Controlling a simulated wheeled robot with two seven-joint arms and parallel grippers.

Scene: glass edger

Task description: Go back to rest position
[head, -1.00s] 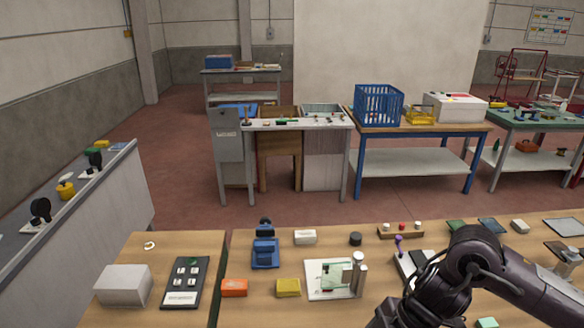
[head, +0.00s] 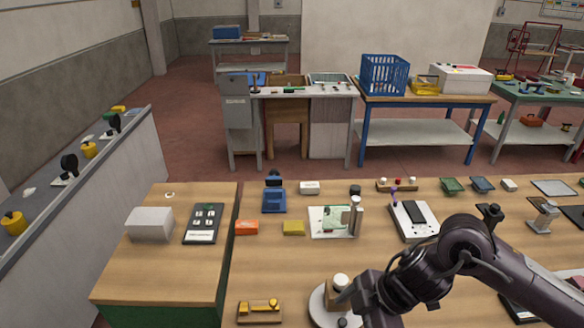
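My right arm comes in from the lower right and bends down over the wooden workbench (head: 270,265). My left arm and gripper are not in view. A white plate with a greenish pane (head: 333,222) and an upright post lies farther back on the bench.
An orange block (head: 247,227), a yellow block (head: 293,228), a blue device (head: 274,196) and a white device with a dark top (head: 414,218) stand on the bench. A yellow-topped fixture (head: 259,309) is at the front. Bare wood lies between the yellow block and this fixture.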

